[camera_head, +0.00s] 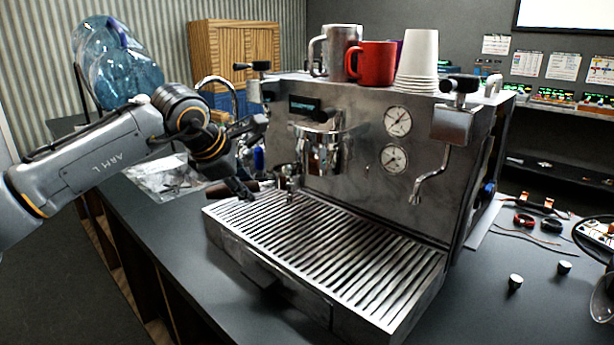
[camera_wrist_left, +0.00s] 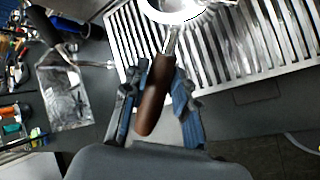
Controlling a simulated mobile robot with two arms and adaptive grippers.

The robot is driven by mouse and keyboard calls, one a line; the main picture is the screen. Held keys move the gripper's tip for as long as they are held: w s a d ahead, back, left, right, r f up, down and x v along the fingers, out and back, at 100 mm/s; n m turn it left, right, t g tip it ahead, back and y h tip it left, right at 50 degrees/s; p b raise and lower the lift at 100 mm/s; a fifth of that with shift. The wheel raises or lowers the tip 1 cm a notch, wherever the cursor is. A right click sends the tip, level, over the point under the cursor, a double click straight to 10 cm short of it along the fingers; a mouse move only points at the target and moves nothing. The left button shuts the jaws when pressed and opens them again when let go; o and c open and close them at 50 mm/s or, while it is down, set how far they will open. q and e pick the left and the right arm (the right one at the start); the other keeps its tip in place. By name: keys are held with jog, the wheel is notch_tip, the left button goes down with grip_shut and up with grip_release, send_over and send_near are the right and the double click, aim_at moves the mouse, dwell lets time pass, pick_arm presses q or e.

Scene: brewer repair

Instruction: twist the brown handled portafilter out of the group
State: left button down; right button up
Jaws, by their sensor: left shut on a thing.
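The brown handled portafilter shows its handle (camera_head: 221,189) low at the left front of the espresso machine (camera_head: 300,116), over the drip tray (camera_head: 345,250). My left gripper (camera_head: 245,190) is shut on this handle. In the left wrist view the handle (camera_wrist_left: 151,105) lies between the two blue-padded fingers of the gripper (camera_wrist_left: 161,75). A bright round metal part (camera_wrist_left: 178,8) at the handle's far end is cut off by the top edge. My right gripper is out of view.
A red mug (camera_head: 376,61), a steel mug (camera_head: 334,50) and stacked paper cups (camera_head: 418,58) stand on the machine. A steam wand (camera_head: 432,180) hangs at the right. A second dark-handled tool (camera_wrist_left: 58,45) lies left in the wrist view.

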aim_at(215, 187)
pick_arm(q)
jog(key=shift+s+a, duration=0.15)
jog(key=shift+a, duration=3)
jog(key=shift+r, duration=0.1)
